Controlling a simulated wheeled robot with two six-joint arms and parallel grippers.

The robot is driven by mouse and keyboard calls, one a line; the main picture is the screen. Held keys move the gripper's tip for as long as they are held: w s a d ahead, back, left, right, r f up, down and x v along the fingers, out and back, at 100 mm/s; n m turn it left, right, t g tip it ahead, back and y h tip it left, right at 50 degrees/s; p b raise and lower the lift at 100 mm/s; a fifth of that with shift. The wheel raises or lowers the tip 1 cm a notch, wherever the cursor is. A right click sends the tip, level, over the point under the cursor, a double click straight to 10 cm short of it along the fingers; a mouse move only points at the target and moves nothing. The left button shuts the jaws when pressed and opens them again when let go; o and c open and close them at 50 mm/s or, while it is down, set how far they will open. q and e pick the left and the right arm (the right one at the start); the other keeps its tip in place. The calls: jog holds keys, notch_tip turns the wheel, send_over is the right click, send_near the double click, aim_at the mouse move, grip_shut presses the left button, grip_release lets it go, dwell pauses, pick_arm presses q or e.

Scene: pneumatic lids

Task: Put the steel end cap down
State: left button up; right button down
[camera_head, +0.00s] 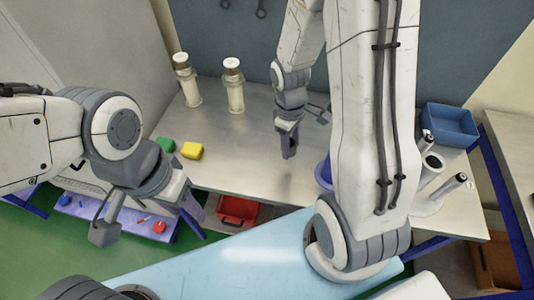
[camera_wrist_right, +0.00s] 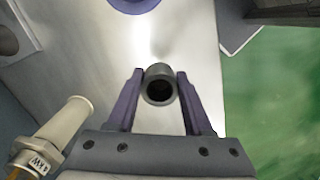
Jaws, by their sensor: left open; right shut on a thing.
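The steel end cap (camera_wrist_right: 159,71), a short dark grey cylinder with a round dark bore, sits between the fingertips of my right gripper (camera_wrist_right: 159,84). My right gripper is shut on it, one finger on each side. In the head view my right gripper (camera_head: 288,143) points down over the middle of the steel table (camera_head: 250,165), and the cap cannot be made out there. Bare tabletop lies beneath it; the height is hard to judge. My left gripper (camera_head: 193,216) is open, low at the left near the table's front edge.
Two pale cylinders with metal fittings (camera_head: 187,82) (camera_head: 234,88) stand at the back left. Green (camera_head: 166,145) and yellow (camera_head: 191,151) blocks lie at the left. A purple round thing (camera_head: 323,172) is partly hidden by my right arm. A blue bin (camera_head: 448,125) stands at the right.

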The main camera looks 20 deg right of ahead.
jog(key=p, duration=0.1)
send_over(269, 164)
notch_tip(269, 164, down, 4)
jog(key=shift+w+a+r, duration=0.1)
jog(key=shift+w, duration=0.05)
notch_tip(269, 164, down, 4)
jog(key=shift+r+p, duration=0.1)
jog(key=shift+p, duration=0.3)
jog(key=shift+f, duration=0.3)
jog(key=shift+c, duration=1.5)
grip_release()
jog(key=shift+r, duration=0.15)
